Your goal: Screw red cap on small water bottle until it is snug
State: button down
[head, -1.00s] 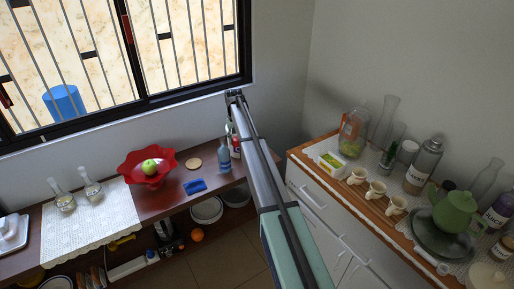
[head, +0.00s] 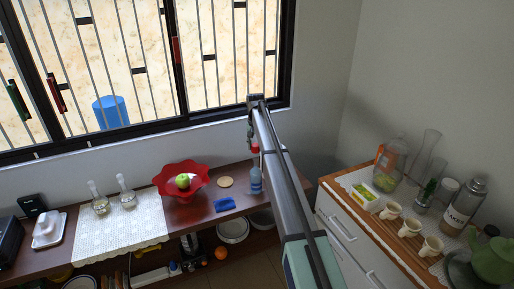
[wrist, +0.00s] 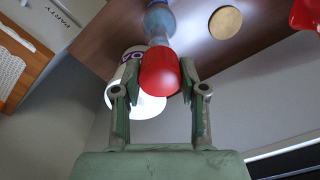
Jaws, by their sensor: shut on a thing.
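The small water bottle (head: 255,180) is blue and clear and stands upright at the right end of the brown shelf by the window wall. The red cap (head: 255,149) is at the top of its neck. In the wrist view the red cap (wrist: 160,73) sits between the two fingers of my gripper (wrist: 154,92), and the blue bottle (wrist: 158,20) shows beyond it. My gripper is shut on the cap. The cap hides the neck's mouth, so I cannot tell how tight the cap is. In the head view my arm hides much of my gripper.
A white lettered container (wrist: 130,62) shows close behind the cap in the wrist view. A cabinet with cups stands right.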

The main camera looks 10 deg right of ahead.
aim_at(256, 158)
jog(key=shift+f+b, duration=0.5)
jog(key=shift+f, duration=1.1)
jog(key=shift+f, duration=0.95)
dwell(0.9)
jog(key=c, duration=1.4)
grip_release()
jog(key=c, duration=0.4)
jog(key=m, duration=0.3)
jog(key=shift+f+m, duration=0.1)
jog(key=shift+m, duration=0.3)
jog(key=m, duration=0.3)
jog(key=shift+m, duration=0.3)
jog(key=m, duration=0.6)
